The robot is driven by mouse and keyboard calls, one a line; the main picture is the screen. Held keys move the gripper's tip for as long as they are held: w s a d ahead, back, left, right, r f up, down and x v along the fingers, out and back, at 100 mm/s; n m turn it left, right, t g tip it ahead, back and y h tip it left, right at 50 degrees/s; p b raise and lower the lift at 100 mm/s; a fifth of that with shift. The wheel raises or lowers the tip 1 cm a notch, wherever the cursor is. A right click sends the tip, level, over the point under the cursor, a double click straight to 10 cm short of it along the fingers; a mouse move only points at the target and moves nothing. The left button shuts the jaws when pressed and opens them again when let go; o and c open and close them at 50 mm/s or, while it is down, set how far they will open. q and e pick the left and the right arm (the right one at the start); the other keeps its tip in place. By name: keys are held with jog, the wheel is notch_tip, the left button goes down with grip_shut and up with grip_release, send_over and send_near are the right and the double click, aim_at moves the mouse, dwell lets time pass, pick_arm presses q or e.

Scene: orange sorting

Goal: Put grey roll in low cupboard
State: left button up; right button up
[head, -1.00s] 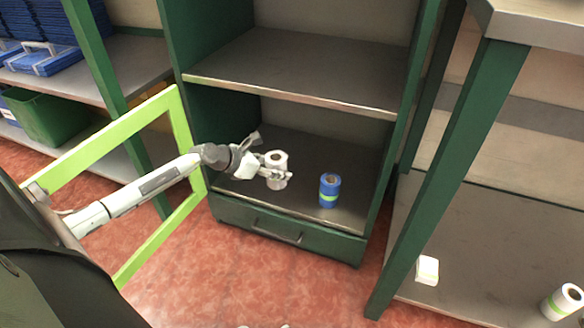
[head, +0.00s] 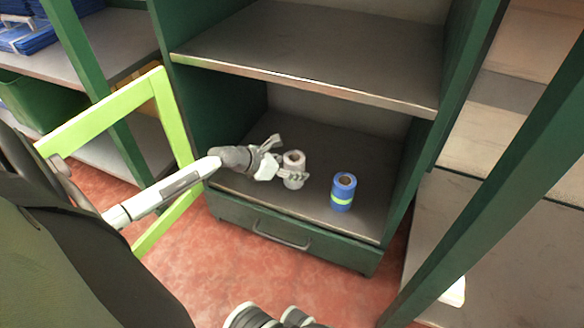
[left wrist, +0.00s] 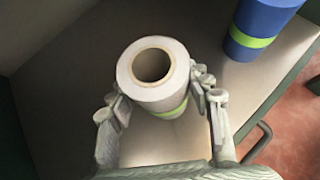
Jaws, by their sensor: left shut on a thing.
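The grey roll (head: 293,160) is pale, with a green band that shows in the left wrist view (left wrist: 158,75). It stands upright inside the lower compartment of the green cupboard (head: 303,80), left of a blue roll. My left gripper (head: 290,168) is shut on the grey roll, one finger on each side, and it also shows in the left wrist view (left wrist: 160,92). I cannot tell whether the roll's base touches the compartment floor. I cannot make out my right gripper.
The blue roll (head: 343,190) with a green band stands near the compartment's front edge. The middle shelf's edge (head: 300,80) is above my gripper. A light-green door frame (head: 172,115) stands open at the left. A closed drawer (head: 285,228) lies below. The compartment's back is clear.

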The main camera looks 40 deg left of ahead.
pick_arm(q)
jog(key=shift+f, duration=0.25)
jog(key=o, duration=1.3)
